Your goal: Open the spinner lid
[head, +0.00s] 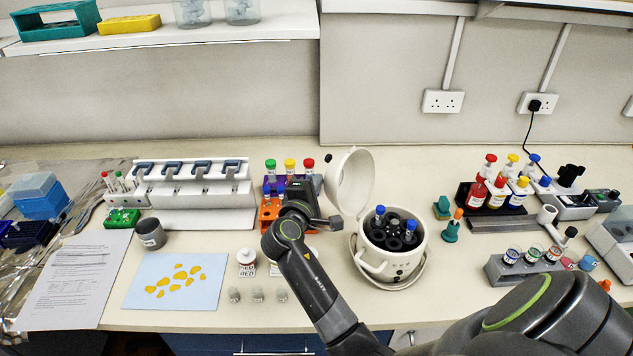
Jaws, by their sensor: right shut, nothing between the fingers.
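The spinner (408,262) is a white pot with a handle on its front left. Its white round lid (352,180) stands raised at the back left, tilted up from the rim, so the inside shows. A dark rotor (393,232) sits in the pot with two blue-capped tubes in it. My right gripper (335,222) is shut and empty, just left of the spinner and below the lid. Whether it touches the lid or pot cannot be told. My left gripper is not in view.
An orange and purple tube rack (270,213) stands behind my right wrist.

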